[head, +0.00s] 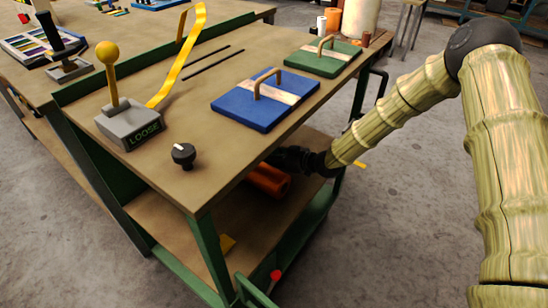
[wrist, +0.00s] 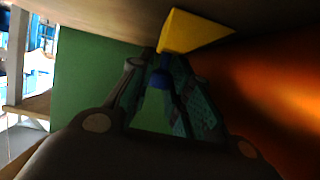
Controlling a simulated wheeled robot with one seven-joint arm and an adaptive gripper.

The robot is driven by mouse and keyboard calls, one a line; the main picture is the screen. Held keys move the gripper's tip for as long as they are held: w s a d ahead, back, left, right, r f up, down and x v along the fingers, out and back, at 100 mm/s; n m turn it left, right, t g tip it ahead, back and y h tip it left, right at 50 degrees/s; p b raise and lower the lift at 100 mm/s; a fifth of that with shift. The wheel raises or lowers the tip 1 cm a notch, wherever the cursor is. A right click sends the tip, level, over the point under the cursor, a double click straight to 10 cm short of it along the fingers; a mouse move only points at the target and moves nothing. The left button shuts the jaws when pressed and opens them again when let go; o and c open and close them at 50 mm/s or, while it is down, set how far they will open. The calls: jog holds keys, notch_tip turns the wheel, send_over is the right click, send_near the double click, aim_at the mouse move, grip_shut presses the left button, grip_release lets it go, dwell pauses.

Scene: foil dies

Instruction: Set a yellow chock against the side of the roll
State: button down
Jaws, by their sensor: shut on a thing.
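A yellow chock (wrist: 192,32) shows at the top middle of the wrist view. My gripper (wrist: 162,78) is shut on it. In the head view my gripper (head: 285,158) reaches under the bench top, and the chock in it is hidden there. The orange roll (head: 268,180) lies on the lower shelf, partly covered by the bench top. In the wrist view the roll (wrist: 275,85) fills the right side, close to the chock. I cannot tell whether they touch.
The bench top (head: 215,110) overhangs my gripper. It carries a blue die plate (head: 240,108), a green die plate (head: 308,62), a grey lever box marked LOOSE (head: 125,125) and a black knob (head: 184,155). A green leg (head: 210,250) stands at the front. The lower shelf (head: 180,210) has bare room left of the roll.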

jog(key=c, duration=1.6)
grip_release()
jog(key=shift+d+f, duration=0.1)
jog(key=shift+f, duration=0.05)
jog(key=shift+d+r, duration=0.1)
jog(key=shift+r, duration=0.15)
jog(key=p+v, duration=0.2)
jog(key=v, duration=1)
